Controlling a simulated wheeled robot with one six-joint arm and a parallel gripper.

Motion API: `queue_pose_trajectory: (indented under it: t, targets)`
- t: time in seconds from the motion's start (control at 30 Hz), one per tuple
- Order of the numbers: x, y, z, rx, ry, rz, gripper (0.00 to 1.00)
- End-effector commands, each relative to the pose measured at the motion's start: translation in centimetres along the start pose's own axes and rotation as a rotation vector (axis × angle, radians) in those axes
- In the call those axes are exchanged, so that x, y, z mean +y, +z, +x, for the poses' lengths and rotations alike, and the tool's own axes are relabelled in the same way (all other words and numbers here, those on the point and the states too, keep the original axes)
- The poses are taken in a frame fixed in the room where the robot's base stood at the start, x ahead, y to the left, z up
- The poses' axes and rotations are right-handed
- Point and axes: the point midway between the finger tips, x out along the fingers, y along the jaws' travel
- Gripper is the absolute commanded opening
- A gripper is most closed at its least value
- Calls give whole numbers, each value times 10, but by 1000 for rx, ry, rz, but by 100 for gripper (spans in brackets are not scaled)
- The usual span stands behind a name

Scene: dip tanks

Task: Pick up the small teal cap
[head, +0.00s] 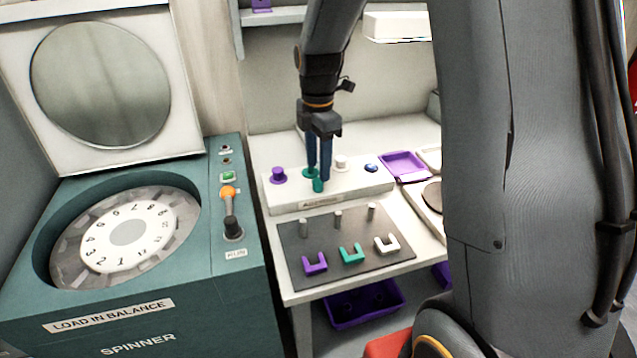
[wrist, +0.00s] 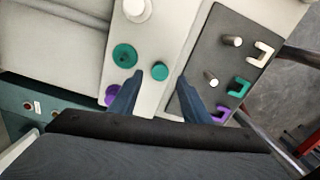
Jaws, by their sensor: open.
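The small teal cap (head: 318,186) sits near the front edge of a long white block (head: 349,185), and shows as a round teal top (wrist: 159,71) in the wrist view. My gripper (head: 318,173) points down over it, open, with its two blue fingers apart. In the wrist view the cap lies between the fingertips (wrist: 160,77), with a gap visible on each side. A wider teal round piece (wrist: 124,56) with a small knob is close by, just left of the left fingertip. In the head view the fingers partly hide it.
On the block are also a purple knob (head: 278,175), a white knob (head: 340,162) and a blue one (head: 371,168). A dark mat (head: 330,275) in front holds upright pegs and U-shaped pieces. A purple tray (head: 403,166) is right; a teal spinner (head: 190,290) is left.

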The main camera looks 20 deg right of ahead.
Motion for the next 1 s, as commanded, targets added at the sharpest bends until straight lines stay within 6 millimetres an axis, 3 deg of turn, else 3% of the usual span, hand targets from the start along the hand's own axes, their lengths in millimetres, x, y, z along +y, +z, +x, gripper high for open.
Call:
queue_pose_trajectory:
  t: [0.33,0.67,0.9,1.0]
  targets:
    - [-1,1,40,1,-3,1,43]
    - [0,1,46,0,0,1,43]
    - [0,1,46,0,0,1,4]
    - [0,1,46,0,0,2,3]
